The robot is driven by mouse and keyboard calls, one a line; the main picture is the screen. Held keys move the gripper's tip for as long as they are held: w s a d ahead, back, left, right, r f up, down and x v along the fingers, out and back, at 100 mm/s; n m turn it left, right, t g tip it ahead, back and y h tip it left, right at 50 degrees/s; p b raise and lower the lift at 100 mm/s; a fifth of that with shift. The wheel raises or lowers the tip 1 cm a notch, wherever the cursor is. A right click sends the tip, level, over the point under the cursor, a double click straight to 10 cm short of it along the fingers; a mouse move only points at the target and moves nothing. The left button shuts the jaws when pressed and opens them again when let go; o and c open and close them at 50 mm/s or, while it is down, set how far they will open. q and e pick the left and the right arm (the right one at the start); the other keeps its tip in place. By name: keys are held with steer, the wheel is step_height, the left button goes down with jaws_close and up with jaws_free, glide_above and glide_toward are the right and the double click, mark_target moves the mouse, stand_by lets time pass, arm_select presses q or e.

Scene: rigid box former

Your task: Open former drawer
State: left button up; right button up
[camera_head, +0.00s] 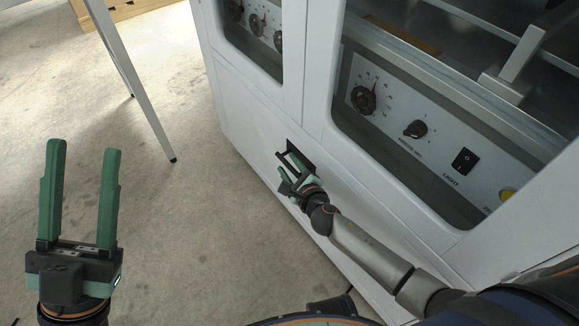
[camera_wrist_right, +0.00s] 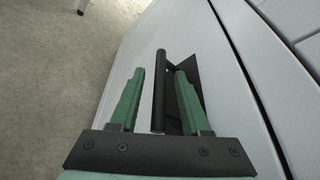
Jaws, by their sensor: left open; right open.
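The box former (camera_head: 262,115) is a large white machine, and its lower front panel carries a black handle (camera_head: 297,153). My right gripper (camera_head: 291,172) is at this handle with its green fingers open. In the right wrist view the black bar of the handle (camera_wrist_right: 160,90) lies between the two open fingers of the right gripper (camera_wrist_right: 158,98), with gaps on both sides. The fingers partly hide the handle's dark backing. My left gripper (camera_head: 82,195) is open and empty over the floor at the lower left, far from the machine.
A control panel (camera_head: 420,130) with knobs and a light switch sits above the handle behind a framed opening. A grey table leg (camera_head: 140,95) stands on the concrete floor (camera_head: 185,225) left of the machine. The floor between my left gripper and the machine is clear.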

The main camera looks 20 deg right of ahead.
jaws_close()
stand_by(1.4)
